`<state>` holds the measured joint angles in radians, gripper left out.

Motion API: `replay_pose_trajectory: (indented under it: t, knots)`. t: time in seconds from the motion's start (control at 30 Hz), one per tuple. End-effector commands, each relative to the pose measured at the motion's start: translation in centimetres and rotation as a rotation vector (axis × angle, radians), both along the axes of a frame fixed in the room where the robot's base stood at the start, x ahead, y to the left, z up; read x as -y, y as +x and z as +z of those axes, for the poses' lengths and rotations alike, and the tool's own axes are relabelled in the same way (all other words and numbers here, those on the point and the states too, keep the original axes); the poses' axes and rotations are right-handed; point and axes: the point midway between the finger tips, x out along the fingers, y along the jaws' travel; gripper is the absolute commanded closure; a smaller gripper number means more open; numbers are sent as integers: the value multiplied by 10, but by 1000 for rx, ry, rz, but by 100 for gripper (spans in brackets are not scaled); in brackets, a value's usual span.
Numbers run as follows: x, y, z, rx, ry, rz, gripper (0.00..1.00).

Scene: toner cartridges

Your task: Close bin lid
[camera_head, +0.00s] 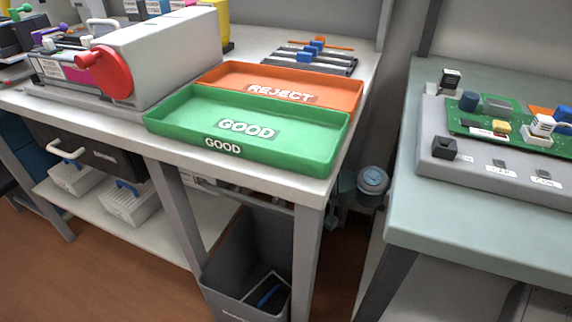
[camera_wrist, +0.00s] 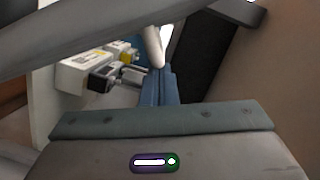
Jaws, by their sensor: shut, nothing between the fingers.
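A dark grey bin (camera_head: 228,296) stands on the floor under the right end of the workbench in the head view. Its top looks open, and a blue piece shows inside it. The bench leg and bench top hide part of it, and I cannot clearly tell the lid from the bin's walls. My gripper (camera_wrist: 160,86) shows only in the wrist view, its blue-grey fingers shut together and empty. A pale rounded bar lies just past the fingertips, and a dark panel (camera_wrist: 203,50) is beyond to the right. I cannot tell whether the fingers touch either.
A green GOOD tray (camera_head: 180,134) and an orange REJECT tray (camera_head: 345,92) sit on the bench above the bin. A dark drawer with a pale handle (camera_head: 66,152) is under the bench. A second bench (camera_head: 480,245) stands right. Brown floor lies left of the bin.

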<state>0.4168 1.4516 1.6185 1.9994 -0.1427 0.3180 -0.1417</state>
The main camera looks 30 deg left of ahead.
Motion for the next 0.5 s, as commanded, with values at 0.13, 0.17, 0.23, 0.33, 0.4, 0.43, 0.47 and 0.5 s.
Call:
replay_pose_trajectory:
  t: [0.13, 0.17, 0.23, 0.33, 0.4, 0.43, 0.47, 0.5]
  knots:
    - [2, -19, -10, 77, 7, 3, 100]
    - [2, -22, -12, 89, 8, 2, 100]
    - [3, -27, -14, 113, 12, 2, 100]
    - [3, -32, -17, 140, 15, 1, 100]
    - [4, -34, -18, 152, 17, 0, 100]
    - [4, -35, -19, 155, 17, 1, 100]
    - [4, -36, -19, 157, 17, 1, 100]
    - [4, -36, -19, 160, 18, 1, 100]
